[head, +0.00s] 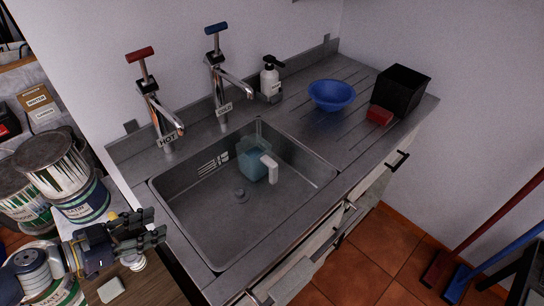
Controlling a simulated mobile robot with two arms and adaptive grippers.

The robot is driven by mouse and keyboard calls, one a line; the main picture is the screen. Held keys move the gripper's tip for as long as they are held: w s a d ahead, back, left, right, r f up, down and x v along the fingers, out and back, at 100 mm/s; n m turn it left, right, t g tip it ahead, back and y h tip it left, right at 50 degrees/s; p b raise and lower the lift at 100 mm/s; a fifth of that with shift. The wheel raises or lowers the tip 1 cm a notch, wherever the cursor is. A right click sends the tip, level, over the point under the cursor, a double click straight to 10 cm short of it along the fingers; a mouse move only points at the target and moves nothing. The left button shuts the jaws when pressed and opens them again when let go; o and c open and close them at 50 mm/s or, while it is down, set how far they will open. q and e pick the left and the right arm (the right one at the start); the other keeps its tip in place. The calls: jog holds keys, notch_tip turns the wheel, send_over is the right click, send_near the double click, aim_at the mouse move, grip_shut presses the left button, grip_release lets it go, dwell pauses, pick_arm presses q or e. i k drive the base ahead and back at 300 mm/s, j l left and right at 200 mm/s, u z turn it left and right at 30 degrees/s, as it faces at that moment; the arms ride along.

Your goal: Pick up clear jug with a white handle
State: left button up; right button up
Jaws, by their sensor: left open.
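The clear jug (251,161) with a bluish tint stands inside the metal sink (214,224), near the sink's back wall. Its white handle (269,168) points to the right, toward the front of the sink. My left gripper (158,228) is at the lower left, beside the sink's left edge. It is open and empty, well apart from the jug. My right gripper is not in view.
Taps with a red handle (139,54) and a blue handle (216,28) rise behind the sink. A soap bottle (270,78), blue bowl (332,95), red sponge (379,116) and black box (401,90) stand on the drainboard. Paint tins (80,201) crowd the left.

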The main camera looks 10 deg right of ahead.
aim_at(254, 153)
jog(key=i+l, duration=0.15)
jog(key=l, duration=0.15)
jog(key=i+l, duration=0.15)
jog(key=l, duration=0.2)
jog(key=i+l, duration=0.15)
jog(key=l, duration=0.15)
jog(key=i+l, duration=0.1)
jog(key=l, duration=0.2)
